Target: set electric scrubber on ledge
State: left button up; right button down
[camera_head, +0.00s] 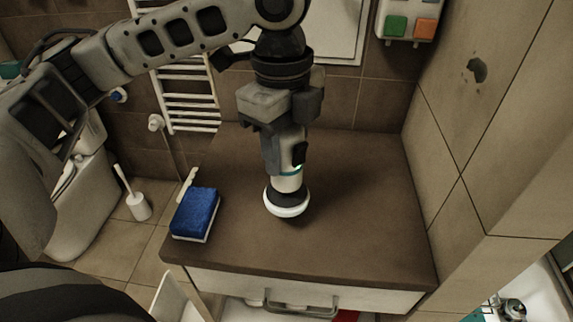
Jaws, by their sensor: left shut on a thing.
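The electric scrubber (287,184) is a white and dark upright cylinder with a teal ring and a round white head at its lower end. My left gripper (284,140) is shut on its upper part, with the arm coming in from the left and above. The scrubber's head is at or just above the brown ledge (365,215); I cannot tell whether it touches. My right gripper is not in view.
A blue sponge (196,211) with a white base lies on the ledge's left part. Tiled walls bound the ledge at the back and right. The ledge's right side is clear. A drawer handle (300,306) shows in front below.

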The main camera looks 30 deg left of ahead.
aim_at(286, 165)
pick_arm(q)
jog(key=shift+w+a+f, duration=0.15)
jog(key=shift+w+f, duration=0.2)
jog(key=shift+f, duration=0.05)
jog(key=f, duration=0.3)
jog(key=shift+w+a+f+b, duration=0.15)
jog(key=shift+w+f+b, duration=0.05)
jog(key=shift+b, duration=0.15)
jog(key=shift+f, duration=0.1)
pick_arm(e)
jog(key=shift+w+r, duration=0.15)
pick_arm(q)
jog(key=shift+f, duration=0.2)
jog(key=o, duration=1.2)
jog(key=shift+o, duration=0.2)
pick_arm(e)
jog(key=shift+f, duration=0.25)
pick_arm(q)
jog(key=shift+r, duration=0.1)
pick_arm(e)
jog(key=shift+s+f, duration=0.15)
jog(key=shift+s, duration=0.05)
